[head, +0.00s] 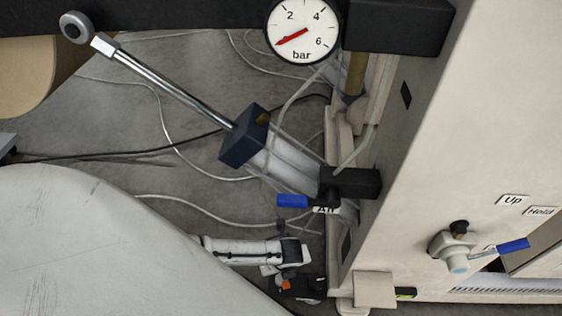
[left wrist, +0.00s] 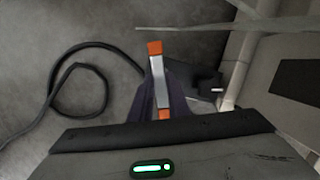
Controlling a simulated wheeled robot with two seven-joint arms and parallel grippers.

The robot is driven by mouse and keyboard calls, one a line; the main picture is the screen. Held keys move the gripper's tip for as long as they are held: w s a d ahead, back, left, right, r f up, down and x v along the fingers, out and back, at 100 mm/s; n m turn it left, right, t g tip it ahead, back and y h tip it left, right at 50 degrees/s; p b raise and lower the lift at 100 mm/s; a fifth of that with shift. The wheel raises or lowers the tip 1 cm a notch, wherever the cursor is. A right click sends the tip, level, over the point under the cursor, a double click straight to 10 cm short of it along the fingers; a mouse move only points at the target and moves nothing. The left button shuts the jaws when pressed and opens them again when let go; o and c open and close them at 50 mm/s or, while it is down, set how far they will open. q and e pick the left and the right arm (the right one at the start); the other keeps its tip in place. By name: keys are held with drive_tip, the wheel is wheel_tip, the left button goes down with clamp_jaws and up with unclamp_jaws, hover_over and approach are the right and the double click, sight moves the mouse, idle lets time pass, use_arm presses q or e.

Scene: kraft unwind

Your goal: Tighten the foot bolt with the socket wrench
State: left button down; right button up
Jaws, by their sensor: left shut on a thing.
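My left gripper (head: 302,287) is low, beside the foot of the pale machine frame in the head view. In the left wrist view its dark fingers (left wrist: 160,92) are shut on a silver bar with orange ends, which looks like the socket wrench (left wrist: 158,78). Only a small orange part of it (head: 286,285) shows in the head view. A dark block (left wrist: 205,88) stands just right of the fingers in the wrist view. I cannot make out the foot bolt, nor whether the wrench touches anything. My right gripper is not in view.
An air cylinder (head: 285,160) with a long rod hangs above my left arm. A blue-handled valve (head: 293,201) and a pressure gauge (head: 303,30) are nearby. The machine panel (head: 450,130) closes off the right. Hoses and cables (left wrist: 105,75) lie across the grey floor.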

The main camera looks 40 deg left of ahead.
use_arm(q)
drive_tip(key=shift+f, duration=0.2)
idle(0.5)
drive_tip(key=shift+a+m+p, duration=0.1)
drive_tip(key=shift+m+p, duration=0.25)
drive_tip(key=shift+m, duration=0.35)
drive_tip(key=shift+m+t, duration=0.3)
drive_tip(key=shift+m, duration=0.2)
drive_tip(key=shift+m+h, duration=0.3)
drive_tip(key=shift+m, duration=0.9)
